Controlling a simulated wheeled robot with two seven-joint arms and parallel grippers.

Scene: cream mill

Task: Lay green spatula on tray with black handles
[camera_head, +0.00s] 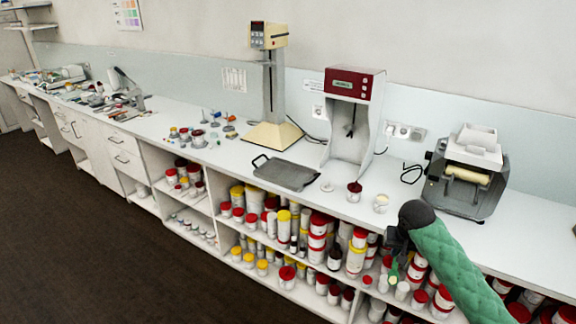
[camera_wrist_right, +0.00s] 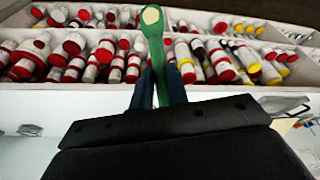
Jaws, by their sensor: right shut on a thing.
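The green spatula (camera_wrist_right: 156,56) points away from my right gripper (camera_wrist_right: 160,88) in the right wrist view, its pale rounded tip outermost. The gripper's two dark fingers are shut on it. In the head view my right gripper (camera_head: 395,243) hangs in front of the counter's front edge, and a small green part of the spatula (camera_head: 393,274) shows below it. The grey tray with black handles (camera_head: 286,174) lies flat on the counter, left of the gripper and apart from it. Its top looks bare. My left gripper is in neither view.
A red and white mixer (camera_head: 352,88) stands behind the tray, a cream stand mixer (camera_head: 270,110) behind it to the left, and a roller mill (camera_head: 466,175) at right. Small cups (camera_head: 381,203) stand right of the tray. Shelves below hold several jars (camera_head: 318,230).

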